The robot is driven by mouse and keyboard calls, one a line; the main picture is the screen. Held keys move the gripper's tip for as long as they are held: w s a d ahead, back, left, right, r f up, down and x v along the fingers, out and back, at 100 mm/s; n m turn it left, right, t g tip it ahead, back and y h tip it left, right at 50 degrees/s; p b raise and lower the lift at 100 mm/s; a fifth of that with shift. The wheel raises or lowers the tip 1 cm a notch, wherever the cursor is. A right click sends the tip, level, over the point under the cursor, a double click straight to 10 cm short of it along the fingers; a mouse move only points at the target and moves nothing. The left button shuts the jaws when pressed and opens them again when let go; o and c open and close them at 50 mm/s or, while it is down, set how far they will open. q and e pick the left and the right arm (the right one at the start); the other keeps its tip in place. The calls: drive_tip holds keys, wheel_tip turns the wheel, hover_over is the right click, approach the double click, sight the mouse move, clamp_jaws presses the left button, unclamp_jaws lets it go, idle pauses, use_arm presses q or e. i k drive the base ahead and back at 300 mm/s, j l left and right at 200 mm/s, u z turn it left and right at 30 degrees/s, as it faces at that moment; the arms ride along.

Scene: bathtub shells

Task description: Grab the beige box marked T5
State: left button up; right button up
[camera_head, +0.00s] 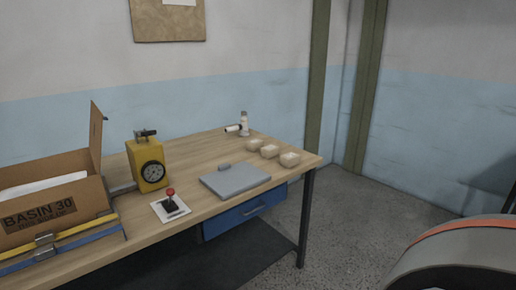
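No box with a readable T5 mark shows. Three small beige box-like items stand in a row near the right end of the wooden table: one at the back (255,145), a middle one (270,152) and a front one (290,159). They are too small for me to read any marking. Neither of my grippers is in view.
The table (190,154) also bears an open cardboard box marked BASIN 30 (40,212), a yellow gauge device (150,160), a red-knobbed joystick (170,202), a grey flat case (235,180) and a small bottle (244,124). A grey curved shell (460,255) stands lower right. Floor between is clear.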

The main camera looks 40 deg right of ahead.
sight(256, 144)
drive_tip(key=i+l+z, duration=0.5)
drive_tip(key=i+l, duration=0.15)
drive_tip(key=l, duration=0.4)
drive_tip(key=i+l+z, duration=0.5)
drive_tip(key=i+l, duration=0.3)
